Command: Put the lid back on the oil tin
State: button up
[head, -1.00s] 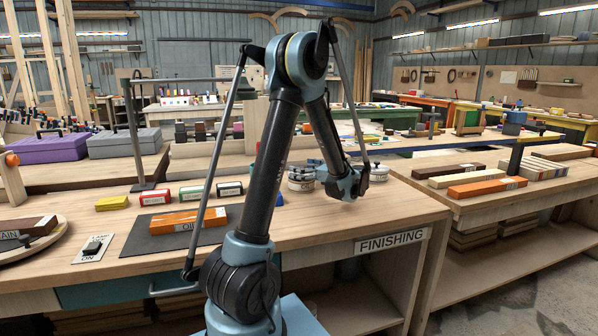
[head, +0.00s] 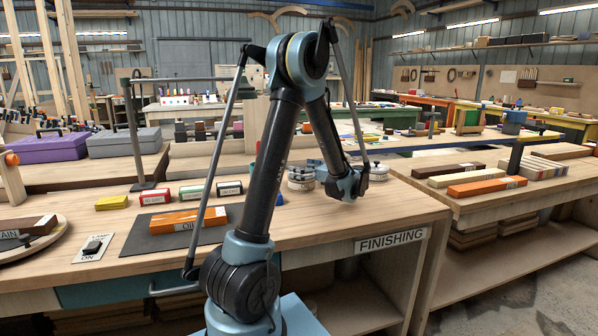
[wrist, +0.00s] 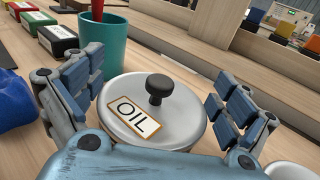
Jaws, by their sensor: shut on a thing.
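The lid (wrist: 180,105) is a round silver disc with a black knob and an "OIL" label, seen in the wrist view. My gripper (wrist: 158,110) has its blue padded fingers on the left and right sides of the lid, shut on its rim.
A teal cup (wrist: 98,42) with a red handle in it stands just beyond the lid. A blue object (wrist: 12,100) lies at left. Small label boxes (head: 190,193) line the bench (head: 330,225).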

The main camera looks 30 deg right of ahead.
dwell(0.3)
jog(key=o, duration=0.6)
jog(key=shift+o, duration=0.2)
jog(key=shift+r, duration=0.1)
jog(key=shift+r, duration=3.4)
jog(key=shift+c, duration=0.6)
grip_shut()
jog(key=shift+f, duration=2.4)
